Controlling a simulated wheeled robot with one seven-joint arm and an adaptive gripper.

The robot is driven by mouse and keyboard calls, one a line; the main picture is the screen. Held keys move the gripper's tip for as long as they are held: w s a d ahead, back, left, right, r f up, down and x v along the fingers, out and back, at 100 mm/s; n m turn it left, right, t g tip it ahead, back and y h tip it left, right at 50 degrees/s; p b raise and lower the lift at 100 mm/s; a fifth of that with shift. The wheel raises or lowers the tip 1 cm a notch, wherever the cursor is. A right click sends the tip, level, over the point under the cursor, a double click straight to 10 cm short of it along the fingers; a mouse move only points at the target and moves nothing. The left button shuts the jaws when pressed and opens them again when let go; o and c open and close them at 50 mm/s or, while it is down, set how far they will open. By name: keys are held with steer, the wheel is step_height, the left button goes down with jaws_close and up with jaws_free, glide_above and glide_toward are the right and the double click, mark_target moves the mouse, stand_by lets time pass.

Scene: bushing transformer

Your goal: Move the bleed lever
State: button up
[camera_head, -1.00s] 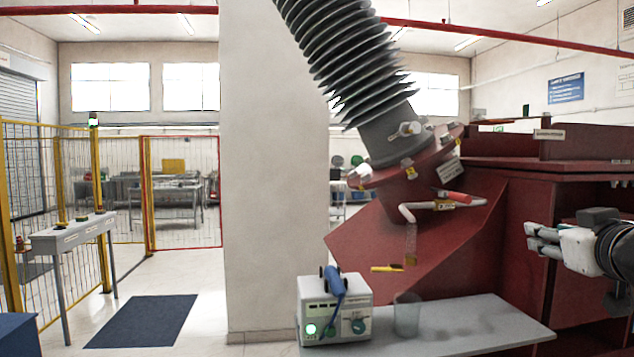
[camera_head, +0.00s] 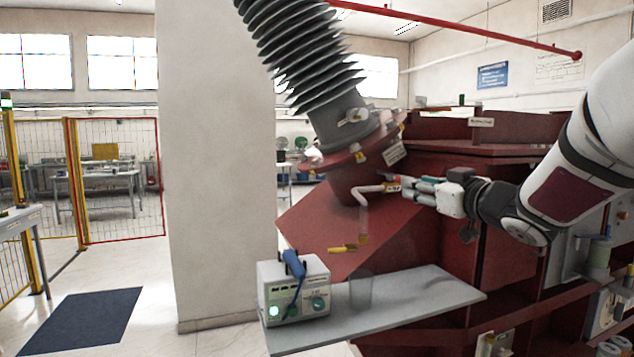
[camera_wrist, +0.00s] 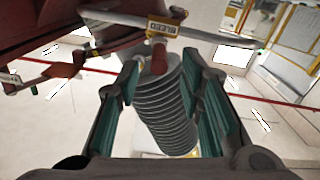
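The bleed lever has a red handle (camera_wrist: 159,60) beside a yellow tag (camera_wrist: 161,29) reading BLEED in the wrist view. In the head view the tag (camera_head: 393,187) sits by the bent pale pipe (camera_head: 364,208) under the bushing, and my fingers hide most of the handle. My gripper (camera_head: 418,189) points left at the lever. In the wrist view my gripper (camera_wrist: 160,66) is open, with its green-padded fingers on either side of the red handle. A gap shows on both sides, so the fingers look apart from it.
The ribbed bushing (camera_head: 305,60) rises above the lever, beside the red tank (camera_head: 440,240). A grey shelf (camera_head: 425,295) below carries a white instrument box (camera_head: 293,290) and a clear beaker (camera_head: 361,291). A yellow-handled part (camera_head: 343,249) is below the pipe.

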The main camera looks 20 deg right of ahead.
steer(key=shift+w, duration=2.5)
jaws_close()
